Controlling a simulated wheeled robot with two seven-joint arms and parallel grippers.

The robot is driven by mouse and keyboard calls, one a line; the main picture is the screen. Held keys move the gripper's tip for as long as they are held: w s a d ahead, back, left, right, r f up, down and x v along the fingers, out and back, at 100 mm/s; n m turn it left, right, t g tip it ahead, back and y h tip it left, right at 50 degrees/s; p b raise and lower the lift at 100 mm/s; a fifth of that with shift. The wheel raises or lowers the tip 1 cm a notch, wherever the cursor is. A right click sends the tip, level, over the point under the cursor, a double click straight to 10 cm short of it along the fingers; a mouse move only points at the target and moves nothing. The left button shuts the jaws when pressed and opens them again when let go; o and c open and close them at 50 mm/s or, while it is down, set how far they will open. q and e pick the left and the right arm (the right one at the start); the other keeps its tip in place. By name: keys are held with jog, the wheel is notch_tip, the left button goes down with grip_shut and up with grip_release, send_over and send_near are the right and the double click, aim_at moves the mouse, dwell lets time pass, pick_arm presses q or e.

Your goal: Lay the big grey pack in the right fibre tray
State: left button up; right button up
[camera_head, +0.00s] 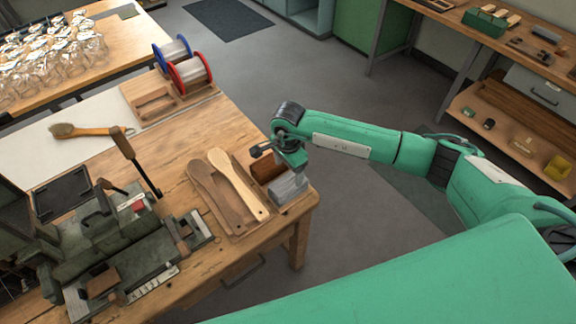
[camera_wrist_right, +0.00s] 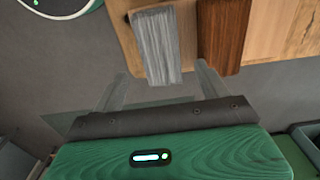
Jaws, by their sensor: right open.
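The big grey pack (camera_head: 289,187) lies at the near right corner of the workbench, beside a brown pack (camera_head: 268,168). Both sit on a light wooden tray, whose bare wood shows in the right wrist view (camera_wrist_right: 123,32). My right gripper (camera_head: 284,163) is just above the packs and partly covers them in the head view. In the right wrist view its fingers (camera_wrist_right: 161,84) are spread, with the grey pack (camera_wrist_right: 157,43) ahead between them and the brown pack (camera_wrist_right: 222,35) to its right. I cannot tell whether the fingers touch it. My left gripper is out of view.
The bench edge is close to the packs.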

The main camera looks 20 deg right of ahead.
aim_at(288, 183)
notch_tip(288, 183, down, 5)
jog(key=shift+f+b, duration=0.1)
jog(key=shift+b, duration=0.8)
notch_tip(288, 183, down, 5)
jog(key=b, duration=0.4)
jog(key=shift+r, duration=0.2)
jog(key=c, duration=1)
